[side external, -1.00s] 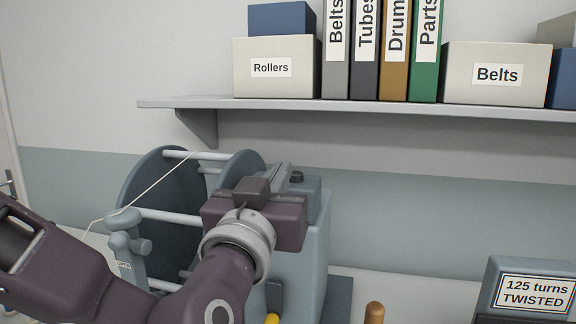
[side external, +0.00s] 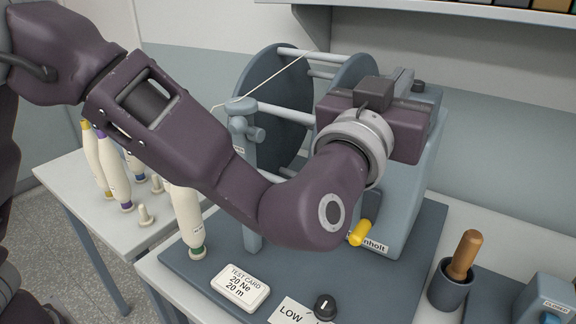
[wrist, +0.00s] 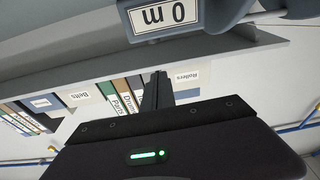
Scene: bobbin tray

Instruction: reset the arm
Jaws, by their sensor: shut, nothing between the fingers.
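My gripper (wrist: 157,92) shows in the wrist view as dark fingers together, with nothing between them. In the side view, its body is in front of the upper part of the blue-grey reel machine (side external: 409,195), and the fingers are mostly hidden behind it. The machine's large reel (side external: 270,106) is behind my arm, with a pale thread running to the guide post (side external: 246,150). In the wrist view, an upside-down "0 m" label (wrist: 163,18) is close above the fingers. I cannot tell whether the gripper touches the machine.
A test card (side external: 241,288), a knob (side external: 325,306) and a yellow handle (side external: 360,232) are below my arm. A wooden-handled tool (side external: 464,253) stands in a dark cup (side external: 450,289) at the right. Bobbins (side external: 113,168) stand on a white table at the left. A wall shelf (side external: 470,12) is above.

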